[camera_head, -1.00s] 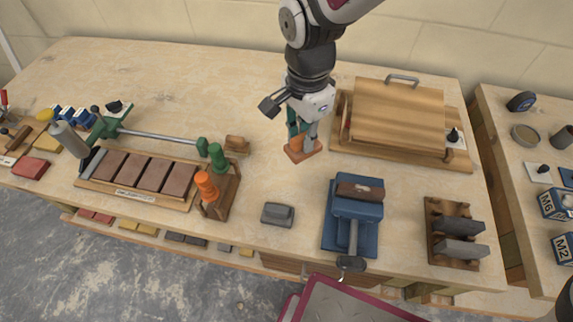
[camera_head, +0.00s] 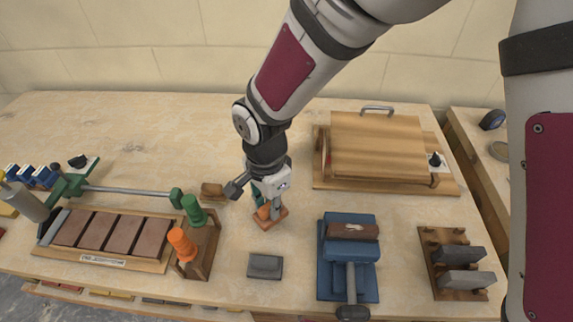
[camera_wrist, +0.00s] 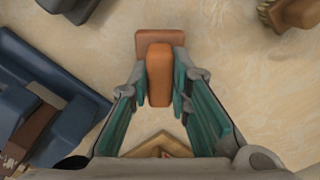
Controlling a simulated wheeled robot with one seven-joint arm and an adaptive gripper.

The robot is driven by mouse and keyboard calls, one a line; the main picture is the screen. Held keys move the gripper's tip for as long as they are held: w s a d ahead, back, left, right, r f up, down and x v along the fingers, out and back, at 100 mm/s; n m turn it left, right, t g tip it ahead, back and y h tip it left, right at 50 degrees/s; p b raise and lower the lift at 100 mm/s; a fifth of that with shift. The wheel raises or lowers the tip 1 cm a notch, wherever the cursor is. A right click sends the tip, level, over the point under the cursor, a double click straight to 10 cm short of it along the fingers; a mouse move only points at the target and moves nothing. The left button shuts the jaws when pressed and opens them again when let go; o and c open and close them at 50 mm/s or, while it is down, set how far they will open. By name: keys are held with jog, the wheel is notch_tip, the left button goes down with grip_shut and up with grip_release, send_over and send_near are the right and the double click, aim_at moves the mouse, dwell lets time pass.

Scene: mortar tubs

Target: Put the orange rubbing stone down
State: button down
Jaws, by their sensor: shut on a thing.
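The orange rubbing stone shows in the wrist view as an orange-brown grip (camera_wrist: 159,78) on a wider base. My gripper (camera_head: 266,205) is shut on the grip, with a teal finger pad on each side of it. In the head view the stone's flat orange base (camera_head: 272,219) shows below the fingers, over bare bench top. I cannot tell whether the base touches the bench. The gripper hides part of the stone.
A grey block (camera_head: 265,266) lies in front of my gripper, and a blue vise (camera_head: 348,260) stands front right. A lidded wooden box (camera_head: 376,148) is behind right. A brush (camera_head: 213,191) and a rack with green and orange handles (camera_head: 203,248) are left. Bench behind is clear.

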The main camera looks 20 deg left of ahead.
jog(key=shift+f, duration=1.05)
jog(key=shift+f, duration=0.15)
jog(key=c, duration=1.5)
grip_release()
